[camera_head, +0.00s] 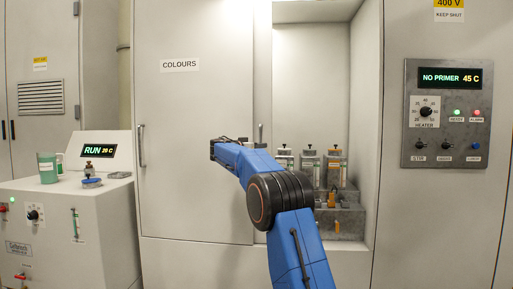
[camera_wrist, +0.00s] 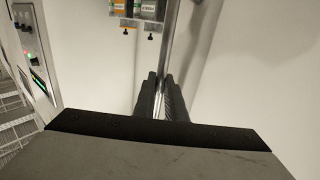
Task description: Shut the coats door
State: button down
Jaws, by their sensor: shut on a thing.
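In the wrist view, my gripper (camera_wrist: 161,80) is shut on an upright metal handle bar (camera_wrist: 176,35), one dark finger on each side of it. Pale flat panel lies to the right of the bar. In the head view, my blue arm reaches up and left, and a short grey bar (camera_head: 260,132) shows just beyond it; my fingers are hidden there. Behind that bar is a narrow pale strip (camera_head: 263,75), beside the open compartment (camera_head: 310,90). I see no label reading coats, so I cannot tell the door's full outline.
A shut door labelled COLOURS (camera_head: 195,110) with its own handle (camera_head: 141,146) stands left. Several bottles (camera_head: 309,160) stand on a grey stepped rack (camera_head: 345,222) inside the compartment. A control panel (camera_head: 447,112) is at right. A machine (camera_head: 70,225) with a green mug (camera_head: 47,168) is at left.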

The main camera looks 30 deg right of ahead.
jog(key=s+d, duration=0.9)
jog(key=d, duration=0.5)
jog(key=s+d, duration=1)
jog(key=d, duration=0.4)
jog(key=s+d, duration=1)
jog(key=d, duration=0.4)
jog(key=shift+d, duration=0.35)
jog(key=c, duration=1.8)
grip_release()
jog(key=shift+d, duration=0.15)
jog(key=v, duration=1.7)
jog(key=shift+a, duration=0.25)
jog(key=shift+s, duration=0.1)
